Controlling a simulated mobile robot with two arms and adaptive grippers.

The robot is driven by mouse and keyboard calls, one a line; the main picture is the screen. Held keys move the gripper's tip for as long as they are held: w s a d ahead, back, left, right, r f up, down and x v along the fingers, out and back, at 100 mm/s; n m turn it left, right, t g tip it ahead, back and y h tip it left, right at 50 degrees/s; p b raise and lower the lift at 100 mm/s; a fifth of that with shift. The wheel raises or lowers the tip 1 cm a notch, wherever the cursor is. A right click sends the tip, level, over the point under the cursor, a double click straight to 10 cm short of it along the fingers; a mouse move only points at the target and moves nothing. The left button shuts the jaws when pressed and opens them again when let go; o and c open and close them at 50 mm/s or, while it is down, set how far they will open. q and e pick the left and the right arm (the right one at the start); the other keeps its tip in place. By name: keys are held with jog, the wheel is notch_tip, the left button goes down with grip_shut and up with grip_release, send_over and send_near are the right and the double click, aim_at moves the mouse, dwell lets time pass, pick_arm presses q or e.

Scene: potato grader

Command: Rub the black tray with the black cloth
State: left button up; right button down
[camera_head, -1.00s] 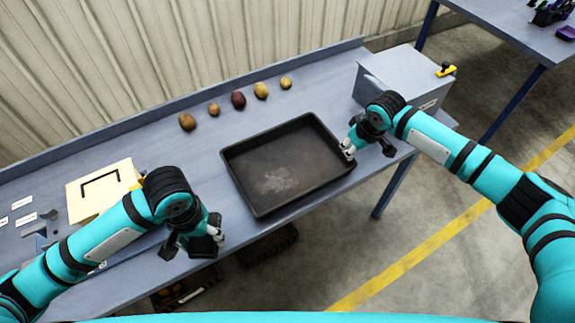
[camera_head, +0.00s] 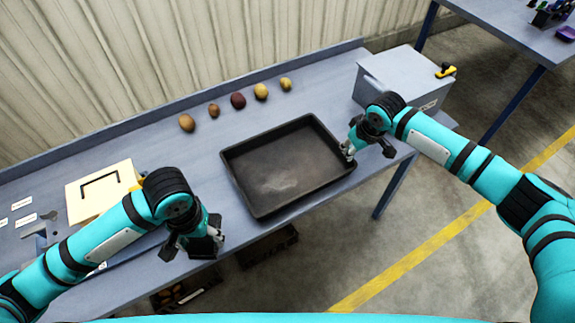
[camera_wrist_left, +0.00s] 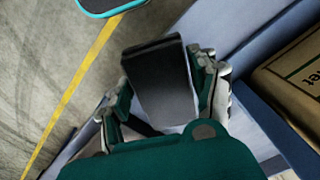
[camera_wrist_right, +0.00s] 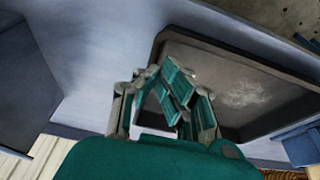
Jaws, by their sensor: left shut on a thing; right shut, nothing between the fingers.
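The black tray (camera_head: 245,190) lies on the blue-grey bench, with a pale dusty patch (camera_head: 278,180) on its floor. The tray also shows in the right wrist view (camera_wrist_right: 205,47). My left gripper (camera_head: 208,236) is at the bench's front edge, left of the tray and apart from it. It is shut on the black cloth (camera_wrist_left: 162,85), which looks like a flat dark block between the fingers. My right gripper (camera_head: 349,150) is shut and empty at the tray's right rim; its fingers also show in the right wrist view (camera_wrist_right: 172,88). I cannot tell whether it touches the rim.
Several potatoes (camera_head: 238,101) lie in a row behind the tray. A grey box (camera_head: 395,75) stands at the bench's right end. A cream box (camera_head: 100,188) is at the left. Dark crates (camera_head: 268,246) sit below the bench. A second table (camera_head: 510,30) is far right.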

pick_arm(q)
jog(key=shift+f, duration=0.3)
pick_arm(e)
jog(key=shift+f, duration=0.75)
pick_arm(q)
jog(key=shift+r, duration=0.15)
pick_arm(e)
jog(key=shift+r, duration=0.1)
